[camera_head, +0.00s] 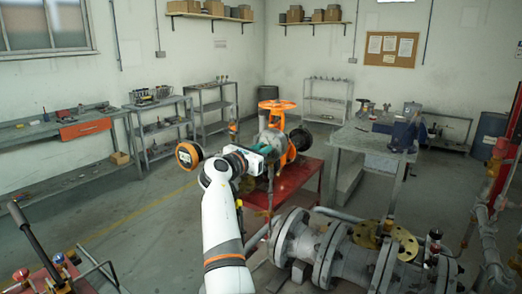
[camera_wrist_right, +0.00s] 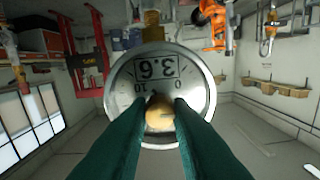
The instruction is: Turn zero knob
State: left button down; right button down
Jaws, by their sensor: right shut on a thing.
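In the right wrist view, a round silver gauge (camera_wrist_right: 196,100) hangs upside down, with a pale dial, a digital display (camera_wrist_right: 157,68) and dial marks. Its small yellowish knob (camera_wrist_right: 159,113) sits low on the face, between the teal fingertips of my right gripper (camera_wrist_right: 160,118). The fingers are closed on the knob from both sides. In the head view, my right gripper (camera_head: 268,151) reaches the equipment on the red stand, and the gauge itself is hard to make out there. My left gripper is not in view.
An orange handwheel (camera_head: 277,104) stands just behind my right gripper, above an orange valve body (camera_head: 299,139) on a red stand (camera_head: 304,186). Large grey flanged pipes (camera_head: 342,258) lie at the front right. A grey workbench (camera_head: 366,138) stands behind them. Open floor lies to the left.

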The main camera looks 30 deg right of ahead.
jog(key=shift+s+m+b, duration=0.1)
jog(key=shift+m+b, duration=1.5)
jog(key=shift+m, duration=3.7)
jog(key=c, duration=1.3)
grip_release()
jog(key=shift+d, duration=0.15)
jog(key=b+v, duration=0.2)
jog(key=v, duration=1)
jog(key=shift+f+b, duration=0.1)
jog(key=shift+b, duration=0.3)
